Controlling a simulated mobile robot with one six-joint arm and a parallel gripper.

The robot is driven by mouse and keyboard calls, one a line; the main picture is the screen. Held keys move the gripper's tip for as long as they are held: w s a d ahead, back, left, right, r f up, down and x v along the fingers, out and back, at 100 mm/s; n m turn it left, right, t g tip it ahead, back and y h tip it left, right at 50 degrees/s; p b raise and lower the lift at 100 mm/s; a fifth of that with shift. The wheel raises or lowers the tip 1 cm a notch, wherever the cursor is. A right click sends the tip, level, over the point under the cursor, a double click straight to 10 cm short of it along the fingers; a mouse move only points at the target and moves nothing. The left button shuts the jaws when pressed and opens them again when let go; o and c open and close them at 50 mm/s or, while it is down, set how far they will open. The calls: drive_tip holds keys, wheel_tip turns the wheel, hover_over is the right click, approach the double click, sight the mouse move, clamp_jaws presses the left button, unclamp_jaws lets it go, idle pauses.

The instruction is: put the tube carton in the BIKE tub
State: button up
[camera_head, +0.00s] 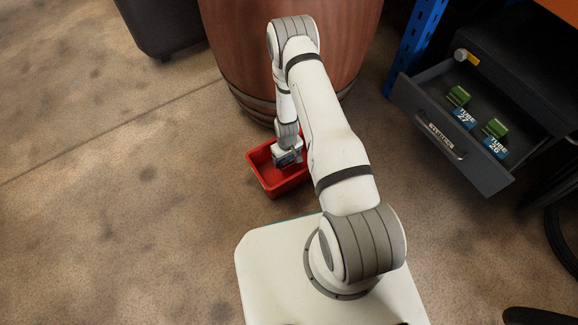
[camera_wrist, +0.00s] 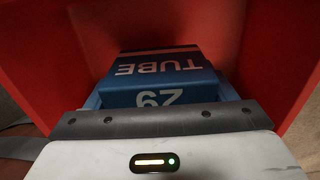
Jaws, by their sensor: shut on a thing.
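The tube carton (camera_wrist: 160,75) is blue with a dark band and white TUBE lettering, seen close up in the wrist view. My gripper (camera_wrist: 160,108) is shut on it. In the head view, my gripper (camera_head: 287,152) reaches down into a red open tub (camera_head: 257,172), and a small blue part of the carton (camera_head: 289,160) shows at its tip. Red tub walls (camera_wrist: 60,50) surround the carton in the wrist view. I cannot tell whether the carton touches the tub's floor. No BIKE label shows on the sides of the tub that I see.
A wooden barrel (camera_head: 235,50) stands just behind the tub. A blue upright post (camera_head: 419,35) stands near the drawer.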

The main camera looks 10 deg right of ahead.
sight(287, 164)
drive_tip(key=shift+f+b, duration=0.9)
drive_tip(key=shift+f, duration=1.65)
drive_tip(key=shift+f, duration=0.25)
drive_tip(key=o, duration=1.1)
drive_tip(key=shift+r, duration=0.1)
drive_tip(key=shift+c, duration=0.2)
drive_tip(key=shift+r, duration=0.1)
